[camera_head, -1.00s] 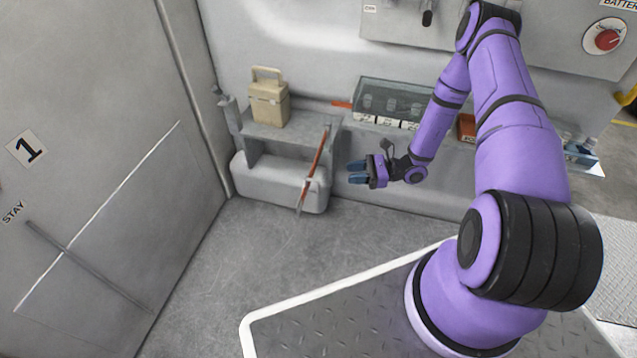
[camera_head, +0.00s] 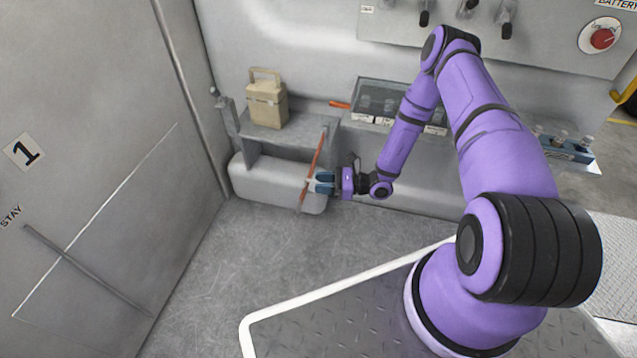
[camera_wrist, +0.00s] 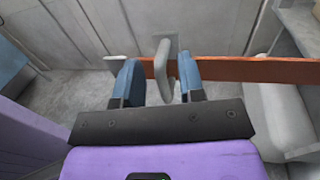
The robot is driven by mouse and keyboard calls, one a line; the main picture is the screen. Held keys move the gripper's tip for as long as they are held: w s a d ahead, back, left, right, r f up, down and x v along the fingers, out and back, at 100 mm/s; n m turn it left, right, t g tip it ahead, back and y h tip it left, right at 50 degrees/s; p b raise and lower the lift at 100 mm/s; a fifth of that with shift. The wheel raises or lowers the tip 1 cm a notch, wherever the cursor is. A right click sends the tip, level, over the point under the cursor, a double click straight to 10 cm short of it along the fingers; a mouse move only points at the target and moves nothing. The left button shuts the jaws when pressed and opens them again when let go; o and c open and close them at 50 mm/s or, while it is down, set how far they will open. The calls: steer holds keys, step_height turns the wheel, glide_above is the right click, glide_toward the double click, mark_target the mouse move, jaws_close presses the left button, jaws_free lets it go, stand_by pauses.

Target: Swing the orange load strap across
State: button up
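The orange load strap (camera_head: 317,158) runs as a narrow slanted band across the front of a grey shelf unit. In the wrist view the strap (camera_wrist: 255,69) crosses behind the fingers, with a grey handle (camera_wrist: 163,62) on it. My gripper (camera_head: 318,182) is at the lower part of the strap. In the wrist view my gripper (camera_wrist: 160,78) has its two blue fingers apart, with the handle between or just beyond them. A gap shows at the left finger; the right finger is close to the handle. Contact cannot be told.
A beige box (camera_head: 267,103) stands on the grey shelf (camera_head: 277,133) behind the strap. A glass-topped case (camera_head: 388,98) is to the right, near my arm. The floor in front is clear.

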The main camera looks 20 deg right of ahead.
steer(key=shift+w+a, duration=0.2)
steer(key=shift+a, duration=0.4)
